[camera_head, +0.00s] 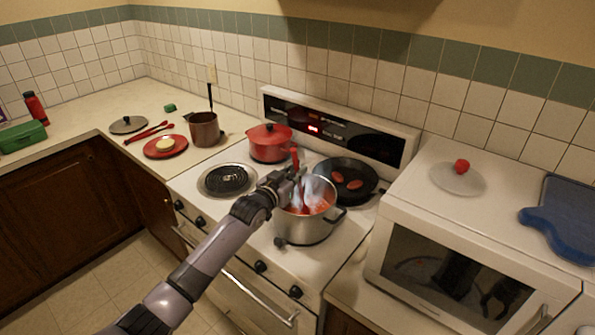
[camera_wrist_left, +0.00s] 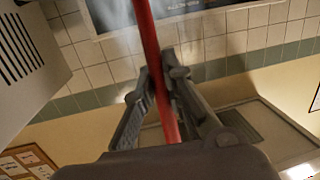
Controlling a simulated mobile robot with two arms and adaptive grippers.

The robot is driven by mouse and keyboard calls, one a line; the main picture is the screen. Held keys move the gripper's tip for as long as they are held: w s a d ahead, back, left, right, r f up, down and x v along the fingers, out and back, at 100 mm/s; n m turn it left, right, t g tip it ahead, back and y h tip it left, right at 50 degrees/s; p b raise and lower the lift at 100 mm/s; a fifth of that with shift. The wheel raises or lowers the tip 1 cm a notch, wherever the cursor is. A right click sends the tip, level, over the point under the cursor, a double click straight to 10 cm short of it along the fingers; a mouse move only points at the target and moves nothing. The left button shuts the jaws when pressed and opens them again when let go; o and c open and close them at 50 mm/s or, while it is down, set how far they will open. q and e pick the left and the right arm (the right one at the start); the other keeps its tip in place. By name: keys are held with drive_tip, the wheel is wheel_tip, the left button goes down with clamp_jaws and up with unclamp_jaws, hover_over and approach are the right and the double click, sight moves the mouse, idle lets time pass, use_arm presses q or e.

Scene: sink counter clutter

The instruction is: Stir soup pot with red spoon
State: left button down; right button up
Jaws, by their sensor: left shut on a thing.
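A steel soup pot (camera_head: 308,229) with red soup stands on the front right of the stove, with white steam over it. My left gripper (camera_head: 296,177) is above the pot's left rim. It is shut on the red spoon (camera_head: 295,158), whose handle sticks up above the fingers. The spoon's lower end goes down toward the soup, partly hidden by steam and the gripper. In the left wrist view the red handle (camera_wrist_left: 150,45) runs between the fingers (camera_wrist_left: 170,95). My right gripper is not in view.
A red lidded pot (camera_head: 269,143) and a black pan (camera_head: 347,181) with two sausage-like pieces stand on the back burners. The front left coil burner (camera_head: 228,180) is empty. A white microwave (camera_head: 470,240) stands right of the stove. A brown pot (camera_head: 204,130) is on the left counter.

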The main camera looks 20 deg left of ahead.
use_arm(q)
drive_tip(key=shift+s+a+r+p, duration=0.1)
drive_tip(key=shift+s+r+p, duration=0.05)
drive_tip(key=shift+r+p, duration=0.65)
drive_tip(key=shift+s+d+r+p, duration=0.1)
drive_tip(key=shift+s+r+p, duration=0.1)
drive_tip(key=shift+r+p, duration=0.6)
drive_tip(key=shift+s+a+r+p, duration=0.15)
drive_tip(key=shift+r+p, duration=0.4)
drive_tip(key=shift+r, duration=0.4)
drive_tip(key=shift+s+r, duration=0.15)
drive_tip(key=shift+r, duration=0.35)
wheel_tip(320, 180, up, 6)
drive_tip(key=s, duration=0.1)
drive_tip(key=shift+a, duration=0.25)
wheel_tip(320, 180, up, 5)
hover_over(293, 156)
drive_tip(key=shift+s+a, duration=0.1)
drive_tip(key=shift+s, duration=0.2)
